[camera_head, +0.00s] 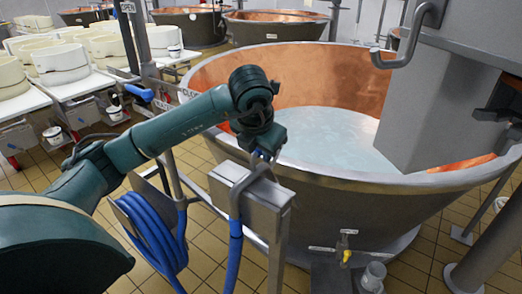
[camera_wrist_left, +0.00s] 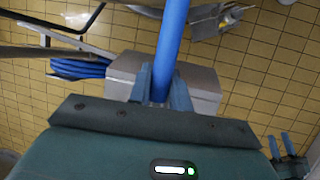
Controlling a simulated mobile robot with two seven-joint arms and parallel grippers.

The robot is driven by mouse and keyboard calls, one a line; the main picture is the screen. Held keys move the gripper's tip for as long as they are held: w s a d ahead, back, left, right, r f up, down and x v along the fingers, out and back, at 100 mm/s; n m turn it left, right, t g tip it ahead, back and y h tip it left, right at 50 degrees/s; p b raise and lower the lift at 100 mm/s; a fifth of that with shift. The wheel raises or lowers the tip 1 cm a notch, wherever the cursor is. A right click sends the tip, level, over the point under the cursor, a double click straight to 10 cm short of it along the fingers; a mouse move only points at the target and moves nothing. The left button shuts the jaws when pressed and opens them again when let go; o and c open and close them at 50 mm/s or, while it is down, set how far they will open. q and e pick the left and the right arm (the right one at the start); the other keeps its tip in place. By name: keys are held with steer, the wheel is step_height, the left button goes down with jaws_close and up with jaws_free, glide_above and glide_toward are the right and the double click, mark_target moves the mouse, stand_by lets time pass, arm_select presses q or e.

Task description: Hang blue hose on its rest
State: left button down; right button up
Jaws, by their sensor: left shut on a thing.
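The blue hose (camera_head: 235,258) hangs down in front of a grey box-topped post (camera_head: 262,190) beside the big vat. A bent grey piece runs from its upper end toward my left gripper (camera_head: 264,153). In the left wrist view the hose (camera_wrist_left: 171,38) runs between the fingers of my left gripper (camera_wrist_left: 162,88), which is shut on it. The grey box top (camera_wrist_left: 205,92) lies just beyond the fingers. I cannot tell whether hose and box touch, and no rest is clearly distinguishable. My right gripper (camera_wrist_left: 280,141) shows at the lower right of that view, fingers apart and empty.
Coiled blue hose (camera_head: 152,232) hangs on the rail left of the post. The copper-lined vat (camera_head: 330,180) holds pale liquid close behind my gripper. A grey machine (camera_head: 445,100) with a curved pipe (camera_head: 405,50) stands over it. Tiled floor (camera_head: 205,265) shows below.

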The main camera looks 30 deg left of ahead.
arm_select(q)
steer(key=shift+f, duration=0.15)
steer(key=c, duration=1.2)
jaws_free()
steer(key=shift+f, duration=0.1)
steer(key=p+v, duration=0.1)
steer(key=v, duration=1.2)
steer(key=shift+p, duration=0.35)
steer(key=shift+s, duration=0.1)
